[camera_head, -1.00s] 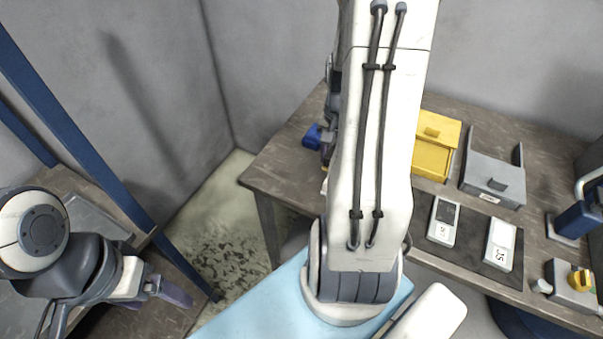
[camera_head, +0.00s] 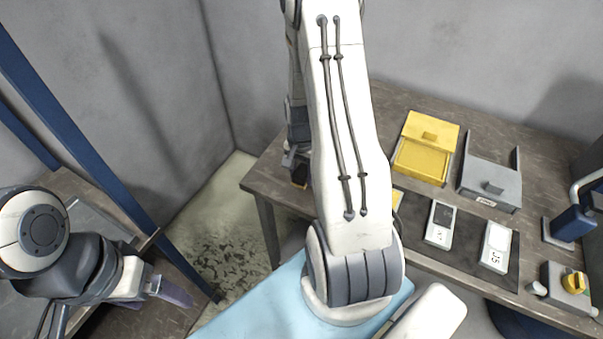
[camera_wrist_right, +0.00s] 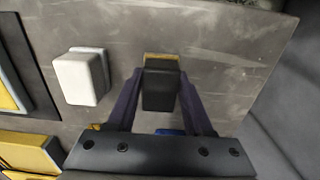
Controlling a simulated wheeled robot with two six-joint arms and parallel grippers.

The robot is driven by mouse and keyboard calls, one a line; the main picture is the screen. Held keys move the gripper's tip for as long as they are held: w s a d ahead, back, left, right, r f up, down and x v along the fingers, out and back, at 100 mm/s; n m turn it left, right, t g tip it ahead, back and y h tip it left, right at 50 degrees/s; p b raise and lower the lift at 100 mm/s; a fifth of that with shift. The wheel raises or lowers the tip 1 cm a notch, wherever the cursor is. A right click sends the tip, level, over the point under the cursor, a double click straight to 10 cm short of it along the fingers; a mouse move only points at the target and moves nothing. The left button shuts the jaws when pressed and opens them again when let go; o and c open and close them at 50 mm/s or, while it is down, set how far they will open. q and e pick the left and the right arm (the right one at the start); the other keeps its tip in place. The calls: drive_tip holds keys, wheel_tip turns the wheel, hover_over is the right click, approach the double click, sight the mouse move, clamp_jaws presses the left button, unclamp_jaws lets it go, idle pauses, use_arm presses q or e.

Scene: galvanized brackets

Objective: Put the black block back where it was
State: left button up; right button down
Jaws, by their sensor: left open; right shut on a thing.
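The black block (camera_wrist_right: 160,90) is between the two purple fingers of my right gripper (camera_wrist_right: 161,98), which is shut on it, in the right wrist view. A yellow strip shows at the block's far end; I cannot tell if it is part of the block. In the head view my right gripper (camera_head: 296,164) is at the left part of the workbench (camera_head: 268,180), partly hidden by my own arm. Whether the block touches the bench is unclear. My left gripper (camera_head: 172,292) is open and empty at the lower left, away from the workbench.
A yellow drawer box (camera_head: 425,150) and a grey drawer box (camera_head: 490,180) stand on the bench. Two labelled devices (camera_head: 440,222) lie on a dark mat. A white block (camera_wrist_right: 80,78) and part of a blue thing (camera_wrist_right: 170,132) show in the wrist view.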

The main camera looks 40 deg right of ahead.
sight(301, 172)
drive_tip(key=shift+f, duration=0.15)
drive_tip(key=shift+c, duration=1.5)
unclamp_jaws()
wheel_tip(301, 172, up, 12)
drive_tip(key=shift+r+b, duration=0.2)
drive_tip(key=shift+b, duration=0.25)
